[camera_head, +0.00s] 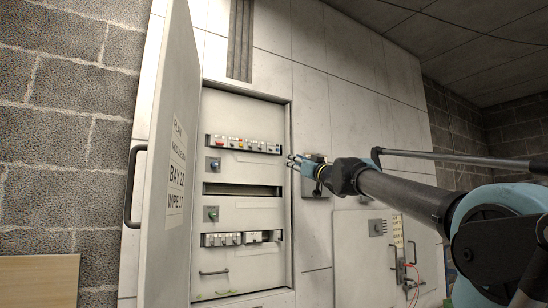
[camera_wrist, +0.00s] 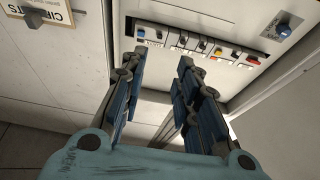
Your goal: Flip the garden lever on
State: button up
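The open cabinet shows an upper row of small breaker levers (camera_head: 244,144) with coloured parts. The same row shows in the wrist view (camera_wrist: 200,48), with a blue part at its left end and orange, yellow and red parts toward the right. The labels are too small to read, so I cannot tell which lever is the garden one. My gripper (camera_head: 293,161) is at the cabinet's right edge, right of the row. In the wrist view my gripper (camera_wrist: 158,62) has its fingers apart with nothing between them, pointing at the row's left part.
The cabinet door (camera_head: 169,150) stands open at the left, with a black handle (camera_head: 133,186). A lower row of breakers (camera_head: 222,239) and a green knob (camera_head: 211,214) sit below. A closed cabinet (camera_head: 362,257) and red wires (camera_head: 412,281) are at the right.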

aim_at(272, 151)
jog(key=x, duration=1.7)
jog(key=shift+f, duration=0.2)
grip_shut()
